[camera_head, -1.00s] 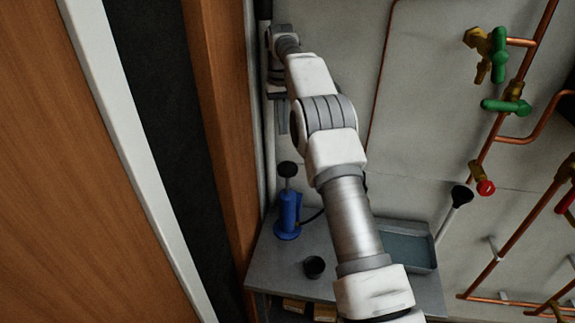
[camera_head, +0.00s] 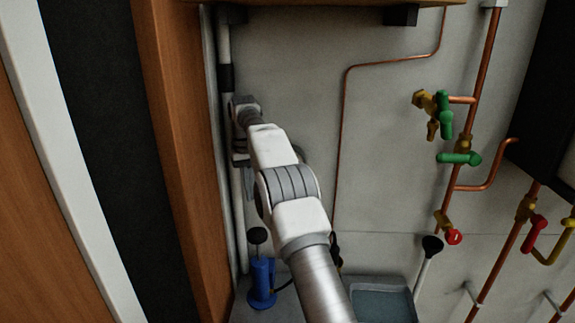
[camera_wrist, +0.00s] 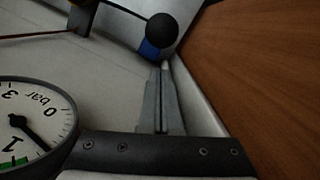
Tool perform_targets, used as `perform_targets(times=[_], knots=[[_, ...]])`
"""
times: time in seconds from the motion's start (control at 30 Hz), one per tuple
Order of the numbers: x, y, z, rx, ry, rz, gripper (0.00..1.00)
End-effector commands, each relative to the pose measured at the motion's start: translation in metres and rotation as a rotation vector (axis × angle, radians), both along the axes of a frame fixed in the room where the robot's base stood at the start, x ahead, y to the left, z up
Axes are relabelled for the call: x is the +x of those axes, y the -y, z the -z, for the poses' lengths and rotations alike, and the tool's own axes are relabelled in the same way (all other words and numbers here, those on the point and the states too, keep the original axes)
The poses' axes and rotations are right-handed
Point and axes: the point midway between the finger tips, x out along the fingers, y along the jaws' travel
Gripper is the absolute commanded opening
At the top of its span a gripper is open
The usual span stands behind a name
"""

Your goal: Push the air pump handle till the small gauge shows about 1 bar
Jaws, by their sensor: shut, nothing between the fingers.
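The blue air pump (camera_head: 262,280) stands on the bench with its rod raised and a round black handle knob (camera_head: 258,235) on top. The knob (camera_wrist: 161,30) also shows in the wrist view, with a little blue beneath it. My gripper (camera_wrist: 161,66) is shut and empty, its fingers pointing toward the knob. In the head view, my gripper (camera_head: 247,188) is above the knob, apart from it. A round white gauge (camera_wrist: 22,122) is cut off at the left of the wrist view. Its black needle points between 0 and 1; a green band lies at the bottom.
A wooden panel (camera_head: 178,140) stands close on the left, with a pale vertical pipe (camera_head: 224,60) beside it. A grey tray (camera_head: 382,302) is on the bench. Copper pipes with green (camera_head: 460,158) and red (camera_head: 453,237) valve handles are at right.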

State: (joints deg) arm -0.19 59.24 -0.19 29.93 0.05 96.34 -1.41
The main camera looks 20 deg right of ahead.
Motion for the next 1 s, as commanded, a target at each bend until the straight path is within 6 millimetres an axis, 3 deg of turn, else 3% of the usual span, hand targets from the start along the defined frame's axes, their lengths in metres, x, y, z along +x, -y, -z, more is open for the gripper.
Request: perform_targets(times=[0.37,1.0], knots=[[-0.002,0.001,-0.003,0.0,0.0,0.001,0.0],[-0.035,0.001,-0.004,-0.001,-0.003,0.0,0.0]])
